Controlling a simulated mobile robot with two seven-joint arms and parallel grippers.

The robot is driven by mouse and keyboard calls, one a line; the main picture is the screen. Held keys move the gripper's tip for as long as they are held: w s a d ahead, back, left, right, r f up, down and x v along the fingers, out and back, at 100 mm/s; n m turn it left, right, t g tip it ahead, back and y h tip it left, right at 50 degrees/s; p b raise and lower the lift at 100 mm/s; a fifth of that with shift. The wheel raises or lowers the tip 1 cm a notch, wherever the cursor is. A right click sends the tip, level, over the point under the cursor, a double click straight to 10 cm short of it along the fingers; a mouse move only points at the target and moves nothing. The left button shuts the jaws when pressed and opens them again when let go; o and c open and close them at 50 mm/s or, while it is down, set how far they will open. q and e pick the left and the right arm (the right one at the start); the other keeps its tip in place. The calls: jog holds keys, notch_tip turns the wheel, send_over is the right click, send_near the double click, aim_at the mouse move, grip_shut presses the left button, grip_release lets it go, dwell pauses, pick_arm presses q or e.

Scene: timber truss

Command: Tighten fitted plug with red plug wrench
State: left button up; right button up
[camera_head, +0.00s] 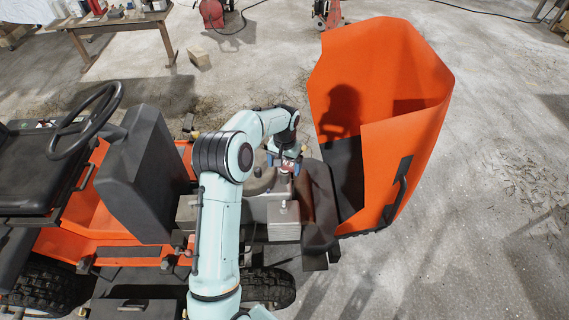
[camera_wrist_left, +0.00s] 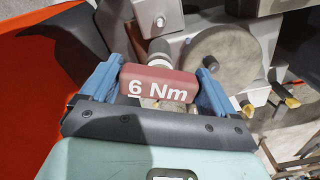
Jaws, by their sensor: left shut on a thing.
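The red plug wrench (camera_wrist_left: 158,84), marked "6 Nm", is held between the blue fingers of my left gripper (camera_wrist_left: 156,86) in the left wrist view. Its pale shaft with a dark end (camera_wrist_left: 160,50) points down at the engine (camera_wrist_left: 272,48). The fitted plug is hidden at the shaft's end, so I cannot tell whether the wrench is seated on it. In the head view my left gripper (camera_head: 285,163) is over the grey engine (camera_head: 262,208), with a little of the red wrench showing. My right gripper is not in view.
The orange hood (camera_head: 385,110) stands tipped open just right of the engine. The steering wheel (camera_head: 88,120) and black console (camera_head: 140,180) are to the left. A wooden table (camera_head: 110,22) with items stands at the back left. Concrete floor at the right is clear.

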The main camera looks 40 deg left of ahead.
aim_at(283, 183)
pick_arm(q)
jog(key=shift+s, duration=0.1)
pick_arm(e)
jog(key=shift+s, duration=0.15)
pick_arm(q)
jog(key=shift+s+d+f, duration=0.1)
jog(key=shift+s, duration=0.15)
notch_tip(283, 183, down, 8)
jog(key=shift+f+b, duration=0.1)
jog(key=shift+b, duration=0.9)
jog(key=shift+f+b, duration=0.3)
jog(key=shift+f, duration=1.4)
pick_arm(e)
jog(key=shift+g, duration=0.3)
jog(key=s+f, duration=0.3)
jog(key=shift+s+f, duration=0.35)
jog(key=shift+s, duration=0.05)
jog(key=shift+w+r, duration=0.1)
pick_arm(q)
jog(key=shift+f, duration=0.15)
jog(key=shift+f+b, duration=0.6)
jog(key=shift+f, duration=2.2)
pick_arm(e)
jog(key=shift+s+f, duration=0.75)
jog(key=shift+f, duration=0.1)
